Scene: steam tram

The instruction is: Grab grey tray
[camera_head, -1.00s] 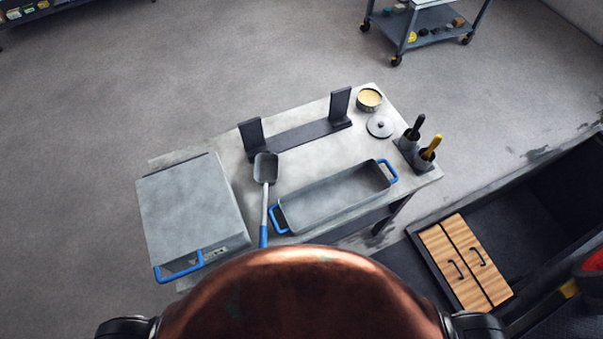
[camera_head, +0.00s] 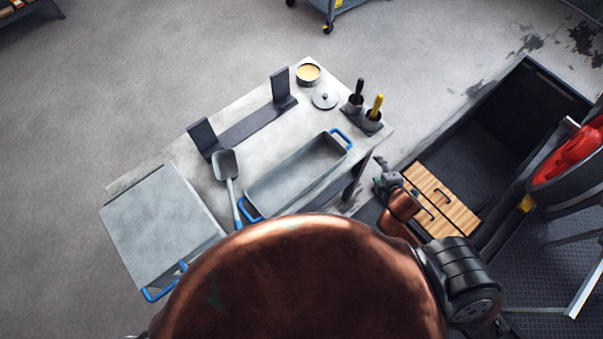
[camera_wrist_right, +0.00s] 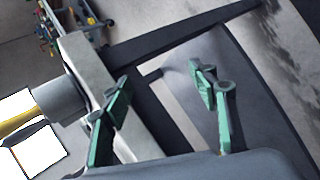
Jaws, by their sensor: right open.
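The grey tray (camera_head: 256,195) is a long, open, rectangular pan with a blue handle at each end. It rests on the pale table (camera_head: 182,150), at the table's near side in the head view. My right gripper (camera_head: 381,168) is in the head view, right of the tray and apart from it, near the table's right corner. In the right wrist view its two green fingers (camera_wrist_right: 163,105) stand well apart with nothing between them. The tray cannot be made out in the wrist view. My left gripper is not in view.
A shovel (camera_head: 225,165) lies left of the tray. A dark bracket (camera_head: 250,128), a yellow-filled pot (camera_head: 308,73), a lid (camera_head: 325,98) and a tool holder (camera_head: 368,118) stand behind. A wooden-fronted unit (camera_head: 440,198) is right.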

